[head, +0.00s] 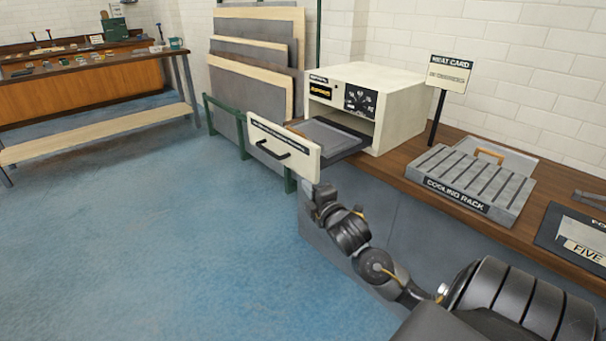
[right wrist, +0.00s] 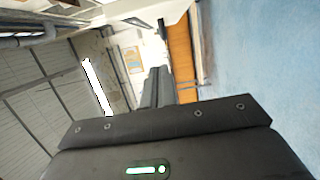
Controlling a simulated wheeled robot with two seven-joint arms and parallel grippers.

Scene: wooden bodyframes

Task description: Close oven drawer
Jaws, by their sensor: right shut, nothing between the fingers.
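The oven (head: 402,108) is a cream box with a dark dial panel, standing on the wooden counter. Its drawer (head: 303,133) is pulled out to the left, with a white front panel and a dark bar handle (head: 272,150). A grey tray (head: 325,136) lies in the open drawer. My right gripper (head: 314,188) is shut and empty, just below the right end of the drawer front; whether it touches cannot be told. In the right wrist view, the shut fingers (right wrist: 157,88) point toward a pale panel with a dark handle (right wrist: 161,28). My left gripper is not in view.
Right of the oven, the counter holds a heat card sign (head: 450,74), a cooling rack (head: 472,184) and a dark board (head: 575,238). Panels (head: 250,100) stand in a green-framed rack behind the drawer. Blue floor (head: 150,230) is clear at left.

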